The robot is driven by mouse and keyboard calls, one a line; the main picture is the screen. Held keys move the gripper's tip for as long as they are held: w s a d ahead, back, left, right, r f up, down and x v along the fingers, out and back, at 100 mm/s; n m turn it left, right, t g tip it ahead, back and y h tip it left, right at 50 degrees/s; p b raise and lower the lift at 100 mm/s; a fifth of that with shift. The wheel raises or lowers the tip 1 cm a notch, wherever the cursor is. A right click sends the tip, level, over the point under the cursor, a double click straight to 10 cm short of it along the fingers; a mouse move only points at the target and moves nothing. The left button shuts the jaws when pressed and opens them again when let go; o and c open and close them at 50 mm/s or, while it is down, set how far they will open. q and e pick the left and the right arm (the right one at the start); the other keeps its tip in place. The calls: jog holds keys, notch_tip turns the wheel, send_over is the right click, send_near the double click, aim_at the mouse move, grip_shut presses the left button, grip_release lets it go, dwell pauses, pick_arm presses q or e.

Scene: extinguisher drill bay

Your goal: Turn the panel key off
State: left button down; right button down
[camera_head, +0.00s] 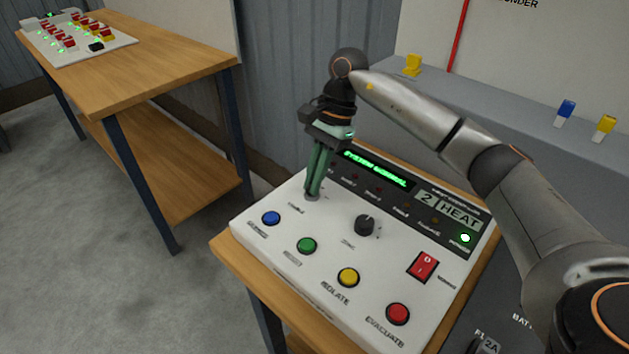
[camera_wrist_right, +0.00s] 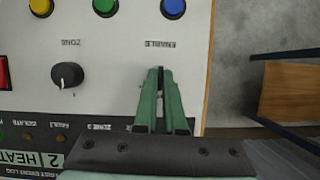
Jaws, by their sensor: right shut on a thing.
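The white control panel (camera_head: 258,240) sits on a wooden stand, with a green lit display (camera_head: 375,168) at its back. My right gripper (camera_head: 316,182) points down at the panel's back left, with its green fingers shut on the panel key. A grey round key switch (camera_head: 311,197) shows just below the fingertips; the key itself is mostly hidden between them. In the right wrist view the fingers (camera_wrist_right: 158,78) come together just below the ENABLE label. The key's angle cannot be made out. My left gripper is out of view.
A black zone knob (camera_head: 365,225) stands right of the key. Blue (camera_head: 271,218), green (camera_head: 307,245), yellow (camera_head: 348,277) and red (camera_head: 398,313) buttons line the front. A red rocker switch (camera_head: 423,266) is at the right. A wooden table (camera_head: 150,68) stands at the back left.

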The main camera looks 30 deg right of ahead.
jog(key=shift+n, duration=0.4)
jog(key=c, duration=1)
grip_release()
jog(key=v, duration=1.2)
jog(key=shift+r+p, duration=0.3)
jog(key=shift+w, duration=0.1)
